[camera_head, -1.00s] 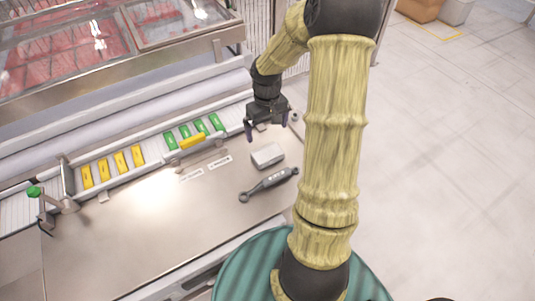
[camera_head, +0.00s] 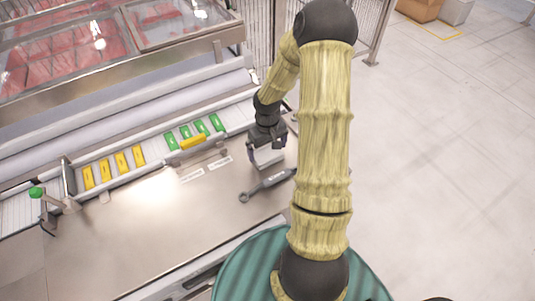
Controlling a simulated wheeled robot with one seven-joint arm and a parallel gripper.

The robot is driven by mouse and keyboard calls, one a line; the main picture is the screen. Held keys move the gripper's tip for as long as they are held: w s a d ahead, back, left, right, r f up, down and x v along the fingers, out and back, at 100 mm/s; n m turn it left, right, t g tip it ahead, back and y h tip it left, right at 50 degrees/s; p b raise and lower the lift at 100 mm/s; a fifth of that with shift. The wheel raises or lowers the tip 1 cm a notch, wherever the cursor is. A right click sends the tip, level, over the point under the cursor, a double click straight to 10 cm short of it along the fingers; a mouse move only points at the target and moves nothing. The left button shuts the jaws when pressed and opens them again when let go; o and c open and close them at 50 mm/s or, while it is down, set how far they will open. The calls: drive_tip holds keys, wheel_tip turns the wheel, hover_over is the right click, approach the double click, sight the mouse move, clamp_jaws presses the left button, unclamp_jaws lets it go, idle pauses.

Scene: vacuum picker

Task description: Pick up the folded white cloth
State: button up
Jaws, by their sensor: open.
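The folded white cloth (camera_head: 268,158) lies on the metal worktop (camera_head: 165,230), near its right end. My gripper (camera_head: 267,150) is open and points down at the cloth, with its dark fingers over or around it. The gripper hides part of the cloth. I cannot tell whether the fingers touch it.
A dark grey wrench-like tool (camera_head: 265,185) lies on the worktop just in front of the cloth. Green packs (camera_head: 201,126) and yellow packs (camera_head: 122,162) sit on the strip behind. A green-knobbed lever (camera_head: 36,192) stands at the left. The worktop's middle is clear.

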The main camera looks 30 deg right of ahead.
sight(267, 153)
drive_tip(key=shift+w+f, duration=0.1)
drive_tip(key=shift+f, duration=0.6)
drive_tip(key=shift+c, duration=0.2)
drive_tip(key=c, duration=0.7)
drive_tip(key=shift+o, duration=0.2)
drive_tip(key=shift+r, duration=0.1)
wheel_tip(267, 153, up, 10)
